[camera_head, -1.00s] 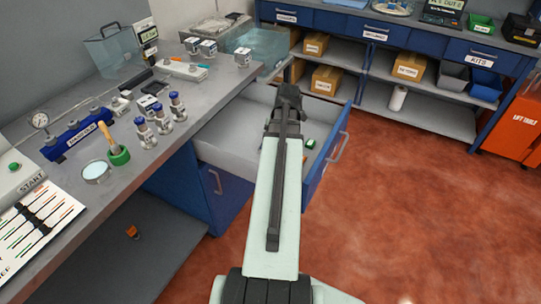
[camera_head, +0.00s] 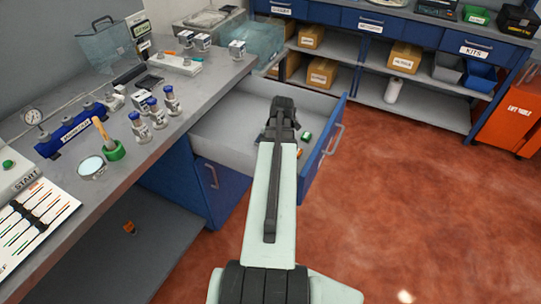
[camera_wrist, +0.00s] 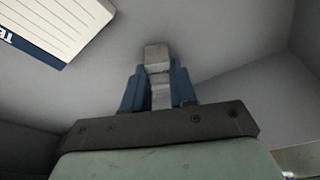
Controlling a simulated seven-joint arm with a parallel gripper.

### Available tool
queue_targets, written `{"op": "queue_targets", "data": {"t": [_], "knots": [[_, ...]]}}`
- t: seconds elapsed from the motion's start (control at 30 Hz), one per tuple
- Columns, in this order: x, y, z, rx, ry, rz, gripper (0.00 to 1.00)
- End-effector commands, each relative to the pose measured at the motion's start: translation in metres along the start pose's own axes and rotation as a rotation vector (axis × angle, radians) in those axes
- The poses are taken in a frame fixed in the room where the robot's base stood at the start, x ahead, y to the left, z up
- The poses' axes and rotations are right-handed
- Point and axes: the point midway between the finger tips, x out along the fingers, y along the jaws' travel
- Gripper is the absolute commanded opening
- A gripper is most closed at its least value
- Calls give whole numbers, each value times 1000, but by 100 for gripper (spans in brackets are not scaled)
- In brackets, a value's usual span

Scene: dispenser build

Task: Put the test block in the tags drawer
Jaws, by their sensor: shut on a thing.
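The test block, a small grey metal block (camera_wrist: 157,56), sits between the two blue fingers of my gripper (camera_wrist: 157,88) in the wrist view. My gripper is shut on it, with pale grey drawer surfaces behind. In the head view my gripper (camera_head: 282,104) is over the open drawer (camera_head: 222,142) under the bench, and the arm hides the block and part of the drawer. I cannot read a tags label on this drawer's front (camera_head: 322,160). A lined white card with a blue edge (camera_wrist: 60,22) lies at the upper left in the wrist view.
A small green item (camera_head: 307,137) lies in the drawer near its front. The bench (camera_head: 120,180) at left holds blue-capped bottles (camera_head: 153,110) and a green holder (camera_head: 113,151). Shelves with cardboard boxes (camera_head: 404,58) stand at the back.

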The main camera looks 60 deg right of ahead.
Motion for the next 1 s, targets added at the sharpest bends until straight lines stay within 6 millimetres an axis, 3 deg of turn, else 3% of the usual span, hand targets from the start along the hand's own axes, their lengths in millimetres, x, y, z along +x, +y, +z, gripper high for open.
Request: {"op": "queue_targets", "data": {"t": [0.27,0.3,0.53,0.83,1.0], "knots": [[2,0,0,0,0,0,0],[2,0,1,0,0,0,28],[2,0,1,0,0,0,50],[1,0,0,0,-1,1,52],[-10,1,0,1,-2,2,52]]}}
